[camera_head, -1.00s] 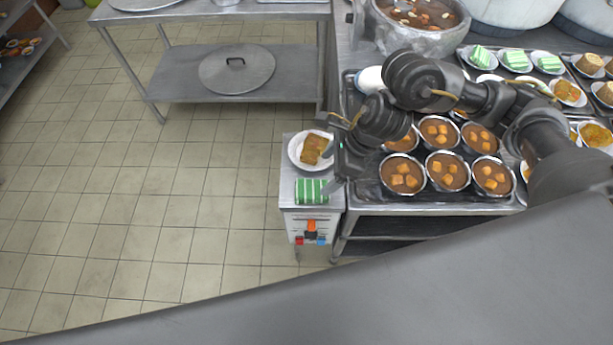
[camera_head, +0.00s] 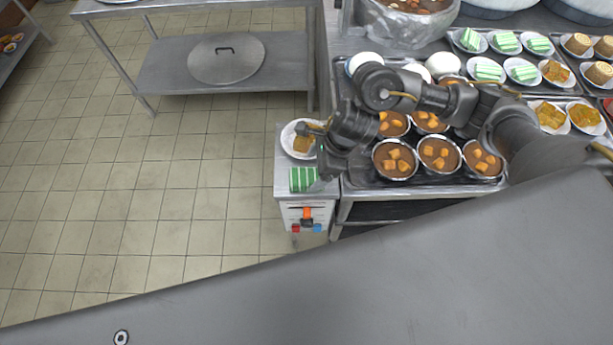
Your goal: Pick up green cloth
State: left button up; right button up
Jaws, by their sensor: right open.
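The green cloth (camera_head: 303,180), green with white stripes, lies folded on the near end of a small metal cabinet top in the head view. My right gripper (camera_head: 318,172) is open, just above and to the right of the cloth, and my arm hides part of the cabinet top there. I cannot tell whether the fingers touch the cloth. My left gripper does not show.
A white plate (camera_head: 288,139) with brown food sits behind the cloth, partly hidden by my gripper. Several bowls of brown soup (camera_head: 394,160) stand close by on the right. A metal table with a pot lid (camera_head: 226,60) stands at the back left. The tiled floor is clear.

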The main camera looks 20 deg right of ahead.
aim_at(307, 176)
jog(key=x, duration=0.3)
jog(key=shift+a+f+p, duration=0.25)
jog(key=shift+a+p, duration=0.05)
jog(key=shift+f+b, duration=0.25)
jog(key=shift+b, duration=0.25)
dwell(0.3)
jog(key=c, duration=1.1)
jog(key=shift+r, duration=0.1)
